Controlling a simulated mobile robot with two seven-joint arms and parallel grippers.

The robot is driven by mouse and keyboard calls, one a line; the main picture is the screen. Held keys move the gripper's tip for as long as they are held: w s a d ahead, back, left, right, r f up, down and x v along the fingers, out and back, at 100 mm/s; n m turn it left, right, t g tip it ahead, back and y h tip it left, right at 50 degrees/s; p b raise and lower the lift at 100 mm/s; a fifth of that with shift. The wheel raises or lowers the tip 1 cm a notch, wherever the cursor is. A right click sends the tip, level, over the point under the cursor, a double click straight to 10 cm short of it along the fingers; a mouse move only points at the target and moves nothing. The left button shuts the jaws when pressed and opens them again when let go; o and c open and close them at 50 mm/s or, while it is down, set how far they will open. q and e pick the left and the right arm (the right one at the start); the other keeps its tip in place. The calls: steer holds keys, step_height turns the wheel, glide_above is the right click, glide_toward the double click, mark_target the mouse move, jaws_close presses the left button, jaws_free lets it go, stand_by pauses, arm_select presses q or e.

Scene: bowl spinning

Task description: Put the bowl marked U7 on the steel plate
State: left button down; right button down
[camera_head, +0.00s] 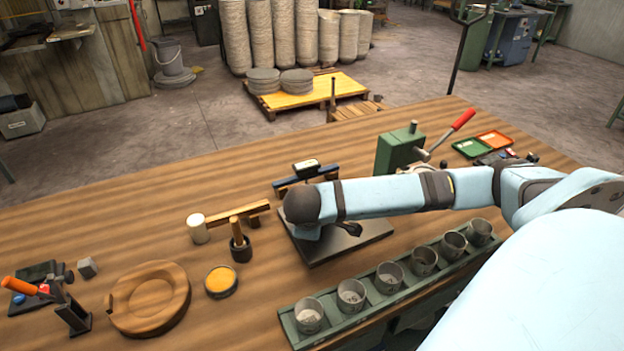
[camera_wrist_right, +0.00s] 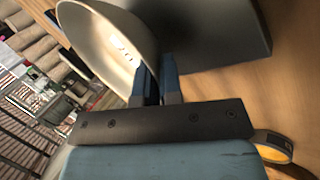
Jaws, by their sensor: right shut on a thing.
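A pale, cream-grey bowl (camera_wrist_right: 108,45) fills the upper left of the right wrist view, tilted in that picture. Marks show inside it, too blurred to read surely. My right gripper (camera_wrist_right: 158,82) is shut on its wall. The dark square steel plate (camera_head: 365,246) lies mid-table in the head view, under my right arm. A dark flat surface behind the bowl in the wrist view (camera_wrist_right: 235,35) looks like this plate. In the head view my arm hides the held bowl, so I cannot tell whether it touches the plate. My left gripper is not in view.
Several grey cups stand in a green rack (camera_head: 292,318) along the front edge. A green press (camera_head: 398,150) stands behind right.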

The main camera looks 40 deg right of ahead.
step_height(320, 180, down, 2)
steer(key=shift+f, duration=0.1)
steer(key=c, duration=1.3)
jaws_free()
steer(key=p+v, duration=0.1)
steer(key=v, duration=1.1)
